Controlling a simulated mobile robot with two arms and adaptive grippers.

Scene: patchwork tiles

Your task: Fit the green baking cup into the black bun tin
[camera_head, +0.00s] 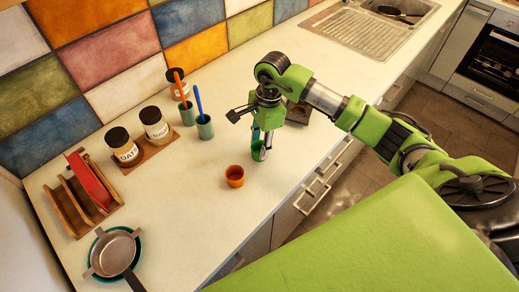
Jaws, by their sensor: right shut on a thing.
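My right gripper (262,146) reaches down over the worktop from the right, shut on the green baking cup (257,152). The cup is small and partly hidden by the fingers. It is at or just above the worktop; I cannot tell if it touches. A dark, boxy thing (298,112), which may be the black bun tin, stands just behind and right of the gripper. My arm hides much of it, so its hollows do not show. My left gripper is not in view.
An orange cup (234,176) stands just left of the gripper on the worktop (190,210). Teal pots with utensils (205,127), labelled jars (154,125), a wooden rack (80,200) and pans (115,252) stand farther left. The sink (365,30) is at the back.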

